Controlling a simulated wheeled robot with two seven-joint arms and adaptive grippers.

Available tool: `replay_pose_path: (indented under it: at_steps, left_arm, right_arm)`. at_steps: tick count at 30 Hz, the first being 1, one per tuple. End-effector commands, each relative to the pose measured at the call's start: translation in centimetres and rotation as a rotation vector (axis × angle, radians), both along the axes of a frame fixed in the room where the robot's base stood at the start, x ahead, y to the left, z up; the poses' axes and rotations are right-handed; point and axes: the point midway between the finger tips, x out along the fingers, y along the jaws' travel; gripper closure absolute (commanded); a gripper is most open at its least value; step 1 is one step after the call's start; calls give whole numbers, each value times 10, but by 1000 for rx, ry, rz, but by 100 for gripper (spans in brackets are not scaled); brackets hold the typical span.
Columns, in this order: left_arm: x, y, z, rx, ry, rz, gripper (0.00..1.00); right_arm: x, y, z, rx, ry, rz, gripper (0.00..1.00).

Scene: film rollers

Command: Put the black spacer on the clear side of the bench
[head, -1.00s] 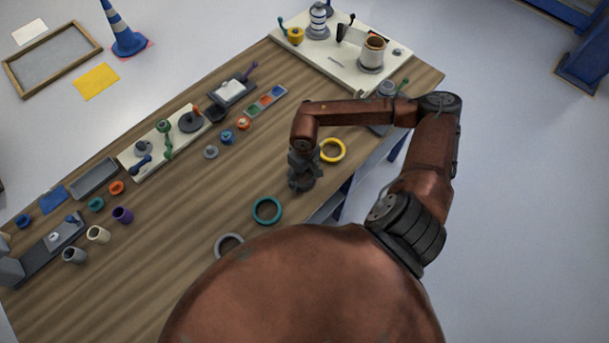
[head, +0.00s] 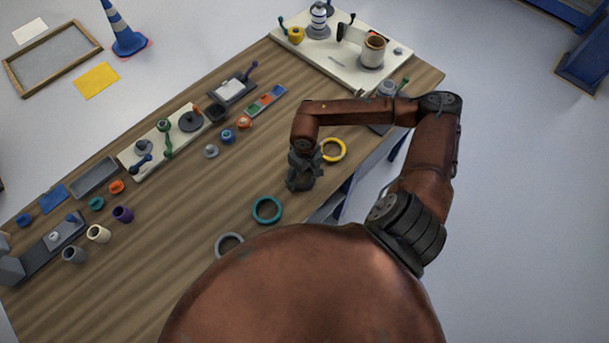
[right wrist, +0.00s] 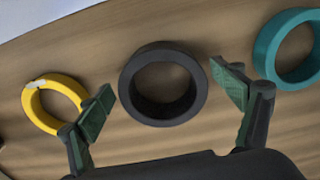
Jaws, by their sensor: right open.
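The black spacer (right wrist: 133,86) is a thick dark ring lying flat on the wooden bench (head: 190,230), in the middle of the right wrist view. My right gripper (head: 303,182) is low over the bench near its right edge in the head view and hides the spacer there. In the right wrist view, the right gripper (right wrist: 166,88) is open, with one green-padded finger on each side of the spacer. My left gripper is not in view.
A yellow ring (head: 334,150) and a teal ring (head: 267,209) flank the gripper closely. A grey ring (head: 229,245) lies lower left. Cups, trays and small parts line the far long edge. A white board (head: 330,62) with fixtures fills the far end. The bench's middle strip is bare.

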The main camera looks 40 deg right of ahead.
Motion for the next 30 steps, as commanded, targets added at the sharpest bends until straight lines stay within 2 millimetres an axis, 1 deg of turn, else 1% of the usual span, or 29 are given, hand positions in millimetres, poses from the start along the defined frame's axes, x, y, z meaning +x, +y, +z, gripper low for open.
replay_pose_path:
  at_steps: [5, 12, 15, 18, 23, 30]
  left_arm:
    - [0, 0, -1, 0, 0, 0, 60]
    - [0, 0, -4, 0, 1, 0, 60]
    - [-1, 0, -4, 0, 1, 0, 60]
    - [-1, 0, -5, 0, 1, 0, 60]
    - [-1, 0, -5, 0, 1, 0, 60]
    - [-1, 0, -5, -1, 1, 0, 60]
  right_arm:
    - [1, -1, 29, -2, -4, 2, 13]
    - [1, -1, 80, -2, -4, 1, 13]
    - [1, -1, 97, -2, -4, 0, 13]
    - [1, -1, 110, -2, -2, 0, 13]
    - [0, 0, 120, 0, -1, 0, 13]
    - [0, 0, 121, 0, -1, 0, 13]
